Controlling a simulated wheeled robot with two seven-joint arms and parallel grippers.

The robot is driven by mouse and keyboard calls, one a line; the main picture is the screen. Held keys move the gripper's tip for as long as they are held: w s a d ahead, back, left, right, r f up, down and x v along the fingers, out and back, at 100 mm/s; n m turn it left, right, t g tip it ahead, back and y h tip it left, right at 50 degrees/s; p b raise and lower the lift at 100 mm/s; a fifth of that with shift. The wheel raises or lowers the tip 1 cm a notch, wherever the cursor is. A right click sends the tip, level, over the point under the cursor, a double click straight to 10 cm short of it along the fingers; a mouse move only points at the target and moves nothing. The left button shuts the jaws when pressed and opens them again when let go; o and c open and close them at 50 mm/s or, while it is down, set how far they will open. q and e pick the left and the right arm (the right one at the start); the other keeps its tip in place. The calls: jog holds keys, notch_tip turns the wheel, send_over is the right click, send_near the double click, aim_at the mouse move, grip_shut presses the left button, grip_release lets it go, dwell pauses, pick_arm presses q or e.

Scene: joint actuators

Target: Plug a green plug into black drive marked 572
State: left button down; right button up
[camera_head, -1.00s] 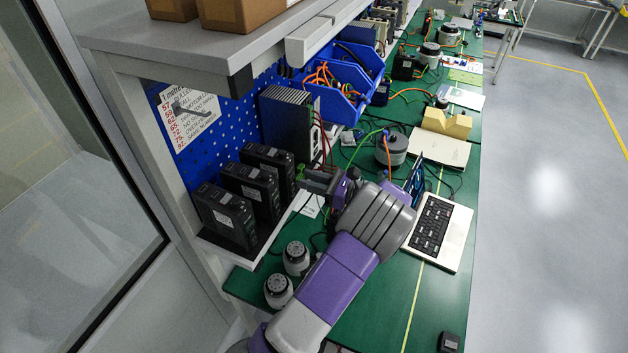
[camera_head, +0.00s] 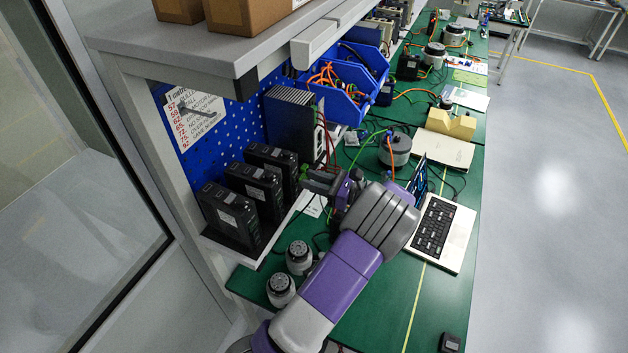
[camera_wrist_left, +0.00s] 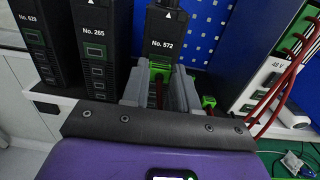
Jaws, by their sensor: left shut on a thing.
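The black drive marked No. 572 (camera_wrist_left: 162,45) is the rightmost of three drives in the left wrist view. In the head view it is the farthest of the row (camera_head: 272,166). My left gripper (camera_wrist_left: 160,88) is at the lower front of this drive, its two grey fingers shut on a green plug (camera_wrist_left: 159,70) with a dark red cable. The plug is at the drive's front; the fingers hide its lower sides, and I cannot tell whether it is seated. In the head view the gripper (camera_head: 308,182) largely hides the plug. My right gripper is not in view.
Drives No. 265 (camera_wrist_left: 97,50) and No. 629 (camera_wrist_left: 37,40) stand to the left. Another green connector (camera_wrist_left: 208,101) is just right of the fingers. A white unit (camera_wrist_left: 268,88) with red cables stands further right. An open laptop (camera_head: 440,233) lies on the green bench.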

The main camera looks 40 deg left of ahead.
pick_arm(q)
jog(key=shift+s+a, duration=0.1)
jog(key=shift+a, duration=0.25)
jog(key=c, duration=0.9)
grip_release()
jog(key=shift+c, duration=0.2)
jog(key=shift+d, duration=0.15)
jog(key=p+v, duration=0.1)
jog(key=v, duration=0.3)
jog(key=shift+d+p, duration=0.1)
jog(key=shift+p, duration=0.25)
jog(key=shift+o, duration=0.4)
jog(key=o, duration=0.5)
